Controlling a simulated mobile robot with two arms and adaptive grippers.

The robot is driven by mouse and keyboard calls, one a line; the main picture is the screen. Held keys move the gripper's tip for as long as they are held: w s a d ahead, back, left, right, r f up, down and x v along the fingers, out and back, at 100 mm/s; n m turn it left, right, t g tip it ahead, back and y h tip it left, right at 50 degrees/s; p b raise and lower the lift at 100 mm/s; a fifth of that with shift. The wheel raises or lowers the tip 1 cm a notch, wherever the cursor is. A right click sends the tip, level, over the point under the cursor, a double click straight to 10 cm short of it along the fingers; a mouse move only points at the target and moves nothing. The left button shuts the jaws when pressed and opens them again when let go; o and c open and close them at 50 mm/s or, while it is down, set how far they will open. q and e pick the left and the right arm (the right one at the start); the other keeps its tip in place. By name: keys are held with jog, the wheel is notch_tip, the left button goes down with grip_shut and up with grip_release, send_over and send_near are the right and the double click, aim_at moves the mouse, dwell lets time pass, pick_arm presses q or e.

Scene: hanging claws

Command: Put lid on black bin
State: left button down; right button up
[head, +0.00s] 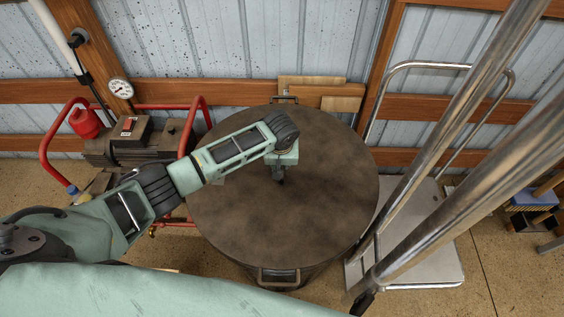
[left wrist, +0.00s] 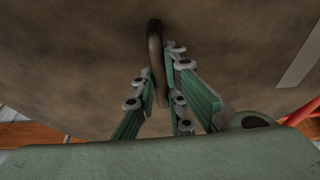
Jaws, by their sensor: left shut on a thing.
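A large round dark brown lid (head: 325,205) covers the top of the black bin in the head view. The bin (head: 318,268) shows below the lid's front edge, with a side handle (head: 279,284) at the front and another at the back. I cannot tell whether the lid rests flush on the rim. My left gripper (head: 280,179) is over the middle of the lid. In the left wrist view its fingers (left wrist: 160,92) are shut on the lid's curved handle (left wrist: 154,45); the lid's surface fills the background. My right gripper is not in view.
A red-framed machine (head: 130,140) stands left of the bin. A metal cart (head: 431,255) with tall rails is close on the right. A wood-framed metal wall (head: 240,40) is behind. Open floor (head: 505,265) shows at the lower right.

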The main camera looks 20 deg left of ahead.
pick_arm(q)
jog(key=shift+w, duration=0.1)
jog(key=c, duration=1.7)
grip_release()
jog(key=shift+s+f, duration=0.2)
jog(key=v, duration=1.2)
jog(key=shift+w+r, duration=0.1)
jog(key=shift+r, duration=0.05)
